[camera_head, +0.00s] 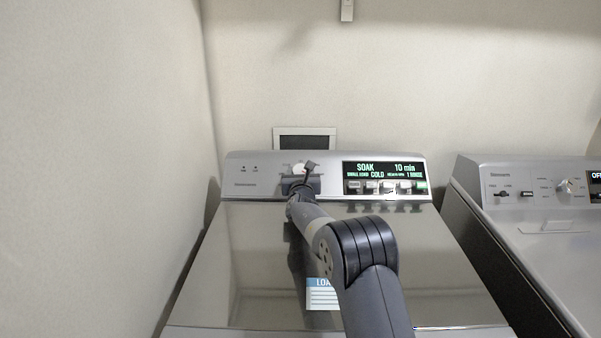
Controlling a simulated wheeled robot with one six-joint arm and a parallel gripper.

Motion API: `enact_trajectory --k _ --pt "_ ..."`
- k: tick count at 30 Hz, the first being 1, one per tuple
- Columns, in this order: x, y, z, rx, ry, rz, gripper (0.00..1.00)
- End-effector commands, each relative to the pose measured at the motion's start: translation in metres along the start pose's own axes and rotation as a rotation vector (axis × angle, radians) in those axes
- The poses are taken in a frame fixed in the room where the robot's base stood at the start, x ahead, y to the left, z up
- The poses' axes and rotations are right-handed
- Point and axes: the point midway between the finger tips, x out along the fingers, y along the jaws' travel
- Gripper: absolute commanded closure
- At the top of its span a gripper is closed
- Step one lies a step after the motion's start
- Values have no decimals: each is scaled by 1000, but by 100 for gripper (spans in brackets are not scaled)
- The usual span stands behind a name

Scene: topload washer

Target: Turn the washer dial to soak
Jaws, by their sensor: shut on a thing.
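The washer (370,265) stands ahead with its reflective lid closed. Its dial (299,169) is a light round knob on the back panel, left of the display, and is partly hidden by my gripper. The dial's markings are too small and covered to read. The washer's display (384,170) is lit and reads SOAK, 10 min, COLD and 1 RINSE.
A row of buttons (388,187) sits below the display, close to the right of my gripper. A second machine (520,200) with its own knob stands at the right. A wall is close on the left. A label (322,298) lies on the lid.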

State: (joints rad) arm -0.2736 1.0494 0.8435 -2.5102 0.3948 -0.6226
Motion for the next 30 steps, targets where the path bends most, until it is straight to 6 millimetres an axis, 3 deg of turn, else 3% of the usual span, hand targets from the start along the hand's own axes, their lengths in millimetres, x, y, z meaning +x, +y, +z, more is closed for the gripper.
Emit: enact_trajectory --k 18,19,26,30 --pt "0 0 1 64 -1 -80 74" --pt "0 0 1 63 -1 -80 49" --pt "0 0 1 63 0 -80 31" --pt "0 0 0 63 1 -79 30"
